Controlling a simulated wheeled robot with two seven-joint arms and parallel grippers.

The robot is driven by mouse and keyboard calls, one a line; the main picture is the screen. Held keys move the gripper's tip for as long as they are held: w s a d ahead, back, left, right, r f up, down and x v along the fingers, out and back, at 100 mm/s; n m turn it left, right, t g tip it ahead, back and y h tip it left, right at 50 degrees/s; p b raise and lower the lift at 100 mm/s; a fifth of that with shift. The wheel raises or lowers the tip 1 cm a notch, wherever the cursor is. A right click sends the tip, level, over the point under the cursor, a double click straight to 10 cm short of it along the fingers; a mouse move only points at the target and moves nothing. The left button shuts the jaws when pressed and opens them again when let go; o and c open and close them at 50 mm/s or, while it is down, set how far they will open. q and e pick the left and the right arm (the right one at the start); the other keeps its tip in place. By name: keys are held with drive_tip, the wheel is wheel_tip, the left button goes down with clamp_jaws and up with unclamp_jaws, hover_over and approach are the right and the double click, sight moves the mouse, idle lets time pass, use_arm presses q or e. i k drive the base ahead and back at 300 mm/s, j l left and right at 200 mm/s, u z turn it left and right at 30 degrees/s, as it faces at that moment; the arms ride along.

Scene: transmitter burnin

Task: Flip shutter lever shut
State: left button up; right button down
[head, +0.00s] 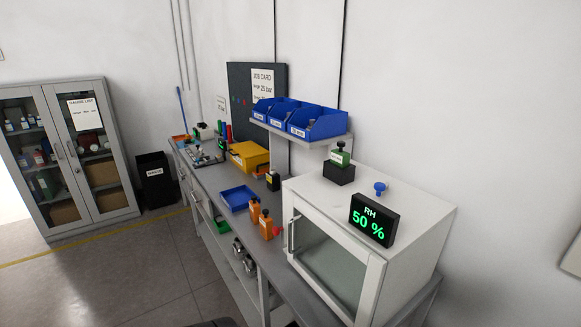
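A white burn-in chamber (416,222) with a glass front door (328,262) stands on the near end of the bench. On its top is a small blue knob or lever (380,188), upright behind the display. Neither of my grippers is in view.
A display (374,220) reading "RH 50 %" and a green transmitter (339,157) on a black block stand on the chamber. Orange transmitters (266,226), a blue tray (238,199) and a yellow case (249,155) are on the bench. Blue bins (316,124) sit above.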

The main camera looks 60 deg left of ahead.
sight(380, 187)
drive_tip(key=i+u, duration=0.15)
drive_tip(key=u, duration=0.35)
drive_tip(key=i+l+u, duration=0.1)
drive_tip(key=u, duration=0.35)
drive_tip(key=i+l+u, duration=0.15)
drive_tip(key=u, duration=0.35)
drive_tip(key=i+l+u, duration=0.2)
drive_tip(key=u, duration=0.25)
drive_tip(key=i+l+u, duration=0.1)
drive_tip(key=l+u, duration=0.15)
drive_tip(key=u, duration=0.25)
drive_tip(key=l+u, duration=0.25)
drive_tip(key=u, duration=0.25)
